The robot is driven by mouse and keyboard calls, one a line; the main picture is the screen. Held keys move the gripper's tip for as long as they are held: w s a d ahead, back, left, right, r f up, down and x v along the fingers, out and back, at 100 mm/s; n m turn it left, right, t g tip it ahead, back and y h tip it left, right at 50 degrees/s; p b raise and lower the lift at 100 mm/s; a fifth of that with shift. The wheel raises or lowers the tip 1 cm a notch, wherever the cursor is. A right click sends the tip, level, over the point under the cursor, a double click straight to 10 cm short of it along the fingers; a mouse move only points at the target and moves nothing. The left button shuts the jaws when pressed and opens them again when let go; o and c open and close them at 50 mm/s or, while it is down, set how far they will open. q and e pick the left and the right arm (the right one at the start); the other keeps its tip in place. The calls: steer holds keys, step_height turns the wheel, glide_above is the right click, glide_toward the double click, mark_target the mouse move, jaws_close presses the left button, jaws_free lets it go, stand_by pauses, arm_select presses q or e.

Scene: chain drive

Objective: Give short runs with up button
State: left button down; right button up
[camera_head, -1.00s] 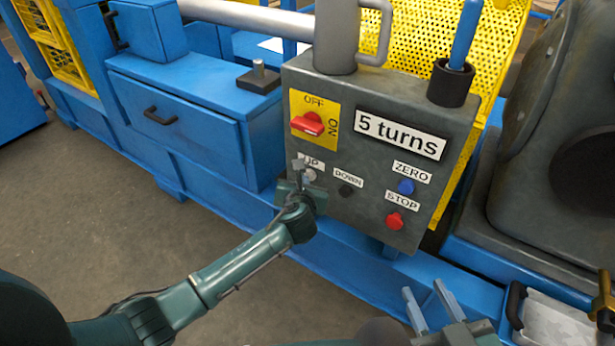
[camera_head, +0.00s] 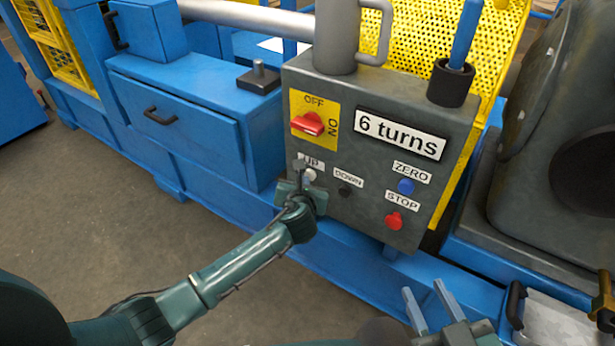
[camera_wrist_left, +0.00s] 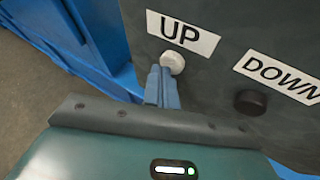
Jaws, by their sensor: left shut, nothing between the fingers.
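The grey control box (camera_head: 365,225) carries a sign (camera_head: 401,133) reading "6 turns". The white UP button (camera_head: 310,174) sits on its lower left; it also shows in the left wrist view (camera_wrist_left: 173,62). My left gripper (camera_head: 307,180) is shut and empty, its fingertips (camera_wrist_left: 163,75) at the lower edge of the UP button. I cannot tell whether they touch it. The black DOWN button (camera_head: 345,189) is just to the right. My right gripper (camera_head: 430,303) is at the bottom of the head view with its two fingers apart and nothing seen between them.
The box also has a red OFF/ON switch (camera_head: 307,124), a blue ZERO button (camera_head: 406,186) and a red STOP button (camera_head: 394,221). A blue drawer cabinet (camera_head: 175,140) stands to the left. Open floor (camera_head: 90,230) lies at the lower left.

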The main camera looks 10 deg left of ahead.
arm_select(q)
steer(key=shift+s+a+p, duration=0.3)
steer(key=shift+s+p, duration=0.6)
steer(key=s+p, duration=0.1)
steer(key=s+a+p, duration=0.1)
steer(key=s, duration=0.1)
steer(key=s+p, duration=0.1)
steer(key=shift+s+a+p, duration=0.35)
stand_by(0.4)
